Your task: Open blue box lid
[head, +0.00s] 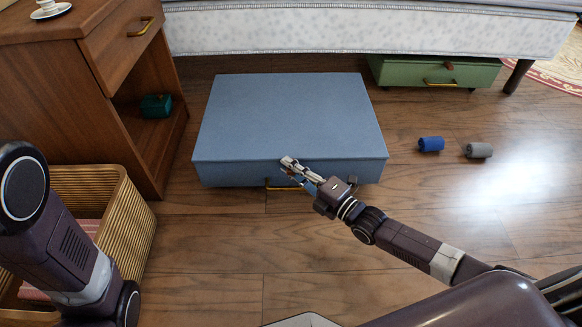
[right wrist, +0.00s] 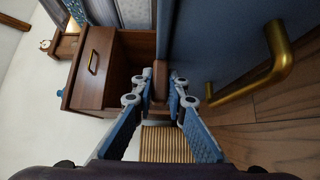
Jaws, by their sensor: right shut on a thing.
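The blue box (head: 290,115) lies on the floor in front of the bed, its lid flat and closed. A brass handle (head: 284,187) is on its front face; it looms large at the right of the right wrist view (right wrist: 268,72). My right gripper (head: 291,168) is at the middle of the lid's front edge. In the right wrist view its fingers (right wrist: 161,80) are closed on a small brown tab (right wrist: 160,92) beside the blue face of the box. My left arm shows at the left of the head view, but its gripper is out of view.
A wooden nightstand (head: 90,70) stands left of the box, with a dark green object (head: 156,106) on its shelf. A ribbed basket (head: 125,225) is in front of it. A blue roll (head: 431,144), a grey roll (head: 479,150) and a green box (head: 435,72) lie to the right.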

